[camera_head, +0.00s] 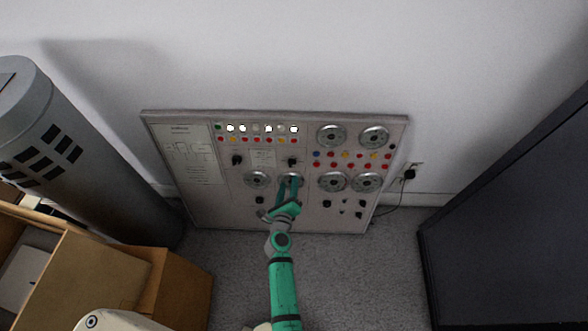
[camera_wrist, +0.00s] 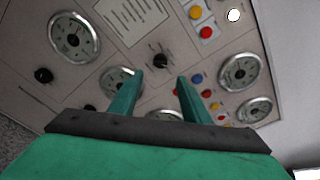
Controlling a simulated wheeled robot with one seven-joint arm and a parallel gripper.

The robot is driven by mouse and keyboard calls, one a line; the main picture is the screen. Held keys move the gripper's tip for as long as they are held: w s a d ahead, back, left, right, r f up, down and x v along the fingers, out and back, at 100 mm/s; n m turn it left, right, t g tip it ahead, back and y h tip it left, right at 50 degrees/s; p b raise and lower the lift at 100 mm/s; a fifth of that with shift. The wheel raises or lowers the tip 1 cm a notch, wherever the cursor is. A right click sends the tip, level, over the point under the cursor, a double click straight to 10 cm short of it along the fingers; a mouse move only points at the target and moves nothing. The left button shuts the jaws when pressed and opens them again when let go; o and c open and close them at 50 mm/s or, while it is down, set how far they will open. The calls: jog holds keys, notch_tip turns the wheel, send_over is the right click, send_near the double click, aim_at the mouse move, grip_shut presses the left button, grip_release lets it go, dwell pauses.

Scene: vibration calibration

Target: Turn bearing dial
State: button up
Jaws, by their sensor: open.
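A grey control panel (camera_head: 160,121) stands against the white wall and carries several round silver dials. The labels are too small to tell which is the bearing dial. My gripper (camera_head: 288,180) reaches to the panel's middle, in front of a lower dial (camera_head: 292,176) that its fingers partly cover. In the wrist view my gripper (camera_wrist: 160,80) is open, with its two green fingers apart and nothing between them. A black knob (camera_wrist: 159,61) shows just beyond the gap. One dial (camera_wrist: 113,80) is partly behind the left finger. Contact with the panel cannot be told.
Other dials sit at upper right (camera_head: 331,136) and lower left (camera_head: 256,179), among coloured buttons and black knobs. A grey cylinder (camera_head: 85,150) and cardboard boxes (camera_head: 180,285) stand at left. A dark cabinet (camera_head: 510,200) stands at right. Carpet (camera_head: 370,285) is clear between.

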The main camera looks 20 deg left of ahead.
aim_at(292, 166)
jog(key=x, duration=0.9)
jog(key=shift+w+f, duration=0.1)
jog(key=shift+w, duration=0.2)
jog(key=shift+c, duration=0.6)
jog(key=shift+a, duration=0.1)
jog(key=c, duration=0.9)
